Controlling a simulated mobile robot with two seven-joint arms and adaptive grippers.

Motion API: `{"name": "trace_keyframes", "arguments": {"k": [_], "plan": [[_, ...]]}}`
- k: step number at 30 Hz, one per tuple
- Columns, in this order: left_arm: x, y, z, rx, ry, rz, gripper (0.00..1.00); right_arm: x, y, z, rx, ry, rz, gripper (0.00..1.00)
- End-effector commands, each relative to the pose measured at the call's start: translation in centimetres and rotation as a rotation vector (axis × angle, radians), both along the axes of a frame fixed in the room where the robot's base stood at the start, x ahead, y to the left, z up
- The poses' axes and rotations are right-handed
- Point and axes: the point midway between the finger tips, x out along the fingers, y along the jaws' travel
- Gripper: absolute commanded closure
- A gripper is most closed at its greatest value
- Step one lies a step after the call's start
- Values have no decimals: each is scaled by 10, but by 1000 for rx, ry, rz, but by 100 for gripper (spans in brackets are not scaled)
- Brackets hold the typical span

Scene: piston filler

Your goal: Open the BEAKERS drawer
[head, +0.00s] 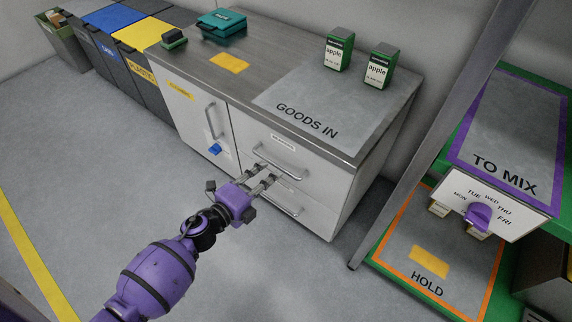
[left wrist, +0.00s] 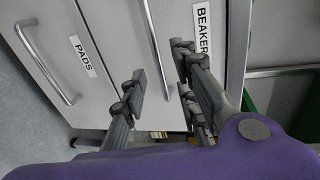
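The BEAKERS drawer (head: 256,134) is the upper drawer at the right of the white cabinet, and its front looks flush. Its metal bar handle (head: 280,158) also shows in the left wrist view (left wrist: 154,45), beside the BEAKERS label (left wrist: 203,30). My left gripper (head: 264,177) is open at this drawer front. In the left wrist view, the handle bar runs between its spread fingers (left wrist: 160,82); contact cannot be told. The PADS drawer (left wrist: 82,57) is below it, partly hidden by my gripper in the head view. My right gripper is not in view.
The counter top holds two green apple cartons (head: 338,52) (head: 380,66) on the GOODS IN mat (head: 300,105) and a teal case (head: 222,23). A cupboard door (head: 190,115) is left of the drawers. A shelf post (head: 420,140) stands at the right. Floor before the cabinet is clear.

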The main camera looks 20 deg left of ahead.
Motion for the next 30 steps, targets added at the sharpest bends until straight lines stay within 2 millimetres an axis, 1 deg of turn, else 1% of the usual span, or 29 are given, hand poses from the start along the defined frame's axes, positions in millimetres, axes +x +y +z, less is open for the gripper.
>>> {"name": "trace_keyframes", "arguments": {"k": [1, 3, 10, 15, 22, 23, 28, 29, 30], "plan": [[9, -3, -2, -1, -2, 0, 72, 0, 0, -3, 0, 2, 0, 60], [21, -7, -4, -1, -2, 1, 72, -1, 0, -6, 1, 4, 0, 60], [50, -18, -12, -4, 0, 2, 72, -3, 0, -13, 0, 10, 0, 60], [58, -21, -13, -4, 1, 4, 72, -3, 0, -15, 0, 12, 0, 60], [59, -21, -12, -4, 1, 4, 72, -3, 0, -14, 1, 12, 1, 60], [59, -21, -12, -4, 1, 4, 75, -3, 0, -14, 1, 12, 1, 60], [59, -21, -13, -4, 1, 4, 97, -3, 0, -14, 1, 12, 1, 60], [59, -21, -13, -4, 1, 4, 100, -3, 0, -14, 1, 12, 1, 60], [59, -21, -13, -4, 1, 4, 100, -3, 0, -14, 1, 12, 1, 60]]}}
